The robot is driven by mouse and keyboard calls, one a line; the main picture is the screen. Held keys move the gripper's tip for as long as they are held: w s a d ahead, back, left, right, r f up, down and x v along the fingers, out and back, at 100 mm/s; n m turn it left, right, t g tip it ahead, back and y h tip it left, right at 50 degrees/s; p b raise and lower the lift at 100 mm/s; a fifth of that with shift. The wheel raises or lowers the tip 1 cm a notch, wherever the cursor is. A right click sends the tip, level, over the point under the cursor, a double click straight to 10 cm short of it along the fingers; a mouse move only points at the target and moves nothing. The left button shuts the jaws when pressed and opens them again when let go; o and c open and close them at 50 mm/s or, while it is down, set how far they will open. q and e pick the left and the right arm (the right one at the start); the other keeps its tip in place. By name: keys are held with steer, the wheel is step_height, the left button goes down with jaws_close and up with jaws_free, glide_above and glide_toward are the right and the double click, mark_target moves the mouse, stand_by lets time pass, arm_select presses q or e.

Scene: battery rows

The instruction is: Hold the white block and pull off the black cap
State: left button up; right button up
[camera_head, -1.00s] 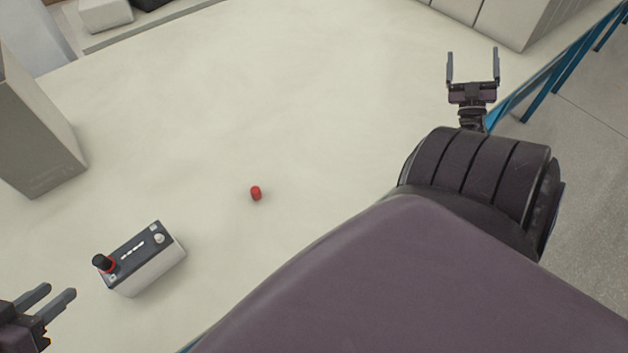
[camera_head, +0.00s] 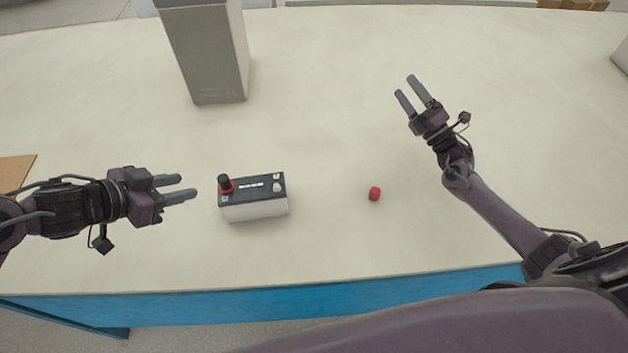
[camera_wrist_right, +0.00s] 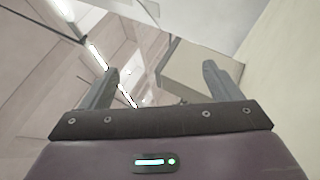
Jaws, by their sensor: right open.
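The white block (camera_head: 255,211) is a battery with a dark top, standing on the table left of centre in the head view. The black cap (camera_head: 224,182) sits on its top left corner above a red ring. My left gripper (camera_head: 195,188) is open and empty, just left of the block, its fingers pointing at it without visible contact. My right gripper (camera_head: 410,88) is open and empty, up and to the right of the block. In the right wrist view its two fingers (camera_wrist_right: 160,88) are apart with nothing between them; the block is not in that view.
A small red cap (camera_head: 375,194) lies on the table right of the block. A tall grey box (camera_head: 215,60) stands behind the block. The table (camera_head: 320,130) is clear around these, with its blue front edge (camera_head: 270,305) nearest me.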

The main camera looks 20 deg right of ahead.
steer(key=w+a+n+g+y, duration=0.1)
steer(key=a+n+g+y, duration=0.5)
steer(key=a, duration=0.5)
steer(key=n+g+y, duration=0.3)
steer(key=n+g, duration=1)
steer(key=n, duration=0.7)
glide_toward(270, 188)
steer(key=a, duration=0.1)
steer(key=w+a+f, duration=0.1)
steer(key=shift+w+a, duration=0.2)
steer(key=shift+a, duration=0.05)
steer(key=a, duration=0.7)
steer(key=shift+w+a+f, duration=0.1)
steer(key=shift+w+a, duration=0.15)
steer(key=shift+w, duration=0.15)
jaws_close()
